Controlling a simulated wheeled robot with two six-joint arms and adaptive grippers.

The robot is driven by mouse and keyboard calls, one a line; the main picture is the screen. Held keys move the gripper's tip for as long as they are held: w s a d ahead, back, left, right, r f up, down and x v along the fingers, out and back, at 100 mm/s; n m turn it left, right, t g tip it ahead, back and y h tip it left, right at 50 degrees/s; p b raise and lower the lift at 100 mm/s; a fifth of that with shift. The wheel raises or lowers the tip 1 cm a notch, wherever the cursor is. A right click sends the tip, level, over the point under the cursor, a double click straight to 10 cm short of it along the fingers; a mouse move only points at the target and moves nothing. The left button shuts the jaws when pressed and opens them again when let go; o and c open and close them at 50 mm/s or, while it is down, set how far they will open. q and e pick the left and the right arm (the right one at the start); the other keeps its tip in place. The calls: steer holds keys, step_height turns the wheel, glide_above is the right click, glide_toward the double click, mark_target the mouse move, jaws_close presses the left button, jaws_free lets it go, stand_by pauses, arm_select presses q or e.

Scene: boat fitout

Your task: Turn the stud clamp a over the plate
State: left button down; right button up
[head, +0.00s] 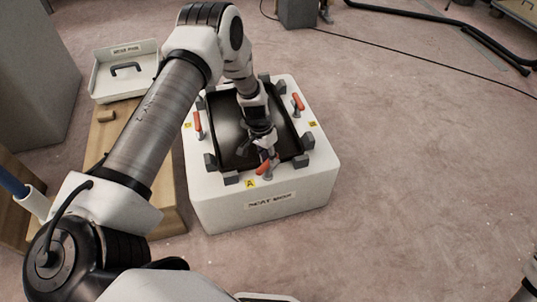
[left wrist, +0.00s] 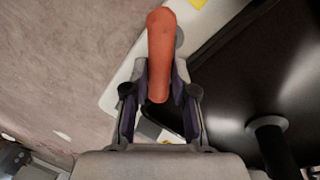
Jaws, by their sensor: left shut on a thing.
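Stud clamp a (head: 264,171), with an orange handle, is on the near rim of the white seat box (head: 292,205), beside a yellow label marked A (head: 250,183). The black plate (head: 231,133) lies in the top of the box. My left gripper (head: 268,151) reaches down at the plate's near edge and is shut on the clamp's handle. In the left wrist view the orange handle (left wrist: 161,55) stands between the two fingers (left wrist: 160,98). The gripper hides part of the clamp, so I cannot tell how far it overlaps the plate. My right gripper is out of view.
Two more orange-handled clamps stand on the left rim (head: 197,122) and right rim (head: 298,102). Several grey blocks surround the plate. A wooden bench (head: 110,125) with a white tray (head: 97,84) is at the left. The floor right of the box is clear.

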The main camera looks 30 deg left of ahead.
arm_select(q)
steer(key=n, duration=0.4)
steer(key=n+t+p, duration=0.1)
steer(key=shift+s+a+n, duration=0.1)
steer(key=shift+s+n, duration=0.2)
steer(key=shift+n, duration=0.1)
steer(key=n, duration=0.5)
steer(key=shift+s+t+y, duration=0.1)
steer(key=shift+t+y, duration=0.3)
steer(key=c, duration=1)
jaws_free()
steer(key=r, duration=0.4)
steer(key=s+a+r, duration=0.1)
steer(key=r, duration=0.6)
steer(key=shift+s+a+r, duration=0.3)
